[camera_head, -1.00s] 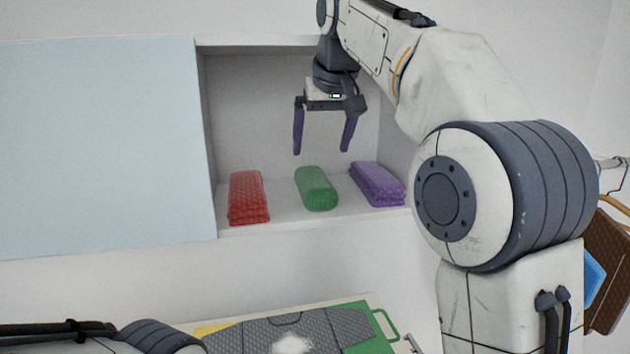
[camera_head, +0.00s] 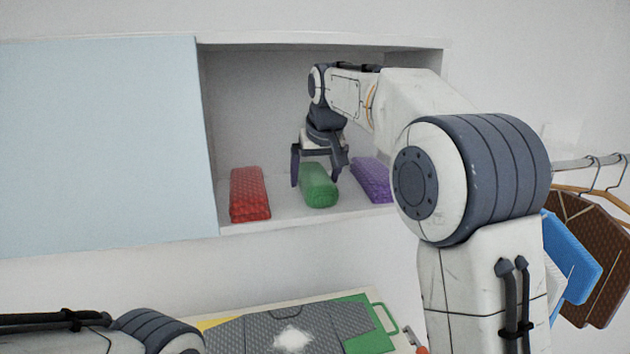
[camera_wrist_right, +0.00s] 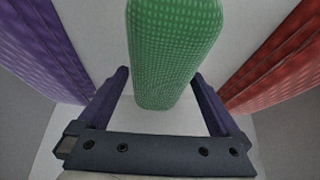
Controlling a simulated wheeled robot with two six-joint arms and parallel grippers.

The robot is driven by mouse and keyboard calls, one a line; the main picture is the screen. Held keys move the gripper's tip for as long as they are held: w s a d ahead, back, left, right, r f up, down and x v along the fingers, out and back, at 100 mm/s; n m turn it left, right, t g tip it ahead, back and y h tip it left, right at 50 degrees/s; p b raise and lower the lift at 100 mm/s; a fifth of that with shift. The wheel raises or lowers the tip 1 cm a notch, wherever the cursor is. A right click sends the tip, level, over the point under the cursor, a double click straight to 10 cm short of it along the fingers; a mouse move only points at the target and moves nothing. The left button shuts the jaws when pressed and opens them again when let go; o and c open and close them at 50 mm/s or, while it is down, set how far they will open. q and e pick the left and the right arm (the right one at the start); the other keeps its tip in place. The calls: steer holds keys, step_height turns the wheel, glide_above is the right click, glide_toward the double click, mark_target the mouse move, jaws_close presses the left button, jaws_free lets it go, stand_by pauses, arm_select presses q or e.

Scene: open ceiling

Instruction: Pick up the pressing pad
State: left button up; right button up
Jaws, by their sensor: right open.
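The green rounded block (camera_head: 320,190), which seems to be the pressing pad, lies on the cabinet shelf between a red folded cloth (camera_head: 250,194) and a purple folded cloth (camera_head: 372,178). My right gripper (camera_head: 316,182) is open, pointing down, with its fingers on either side of the green pad. In the right wrist view the pad (camera_wrist_right: 172,50) runs between the open fingers (camera_wrist_right: 163,90), with a gap at each side. My left gripper is not in view; only part of my left arm shows at the lower left.
The open cabinet shelf (camera_head: 285,216) has a light blue panel (camera_head: 100,140) on its left. Below is a board (camera_head: 235,338) with a grey and green garment bearing a white patch. Brown and blue items (camera_head: 575,262) hang on a rail at the right.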

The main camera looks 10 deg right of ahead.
steer(key=c, duration=1.4)
steer(key=shift+r, duration=0.1)
steer(key=shift+r, duration=0.2)
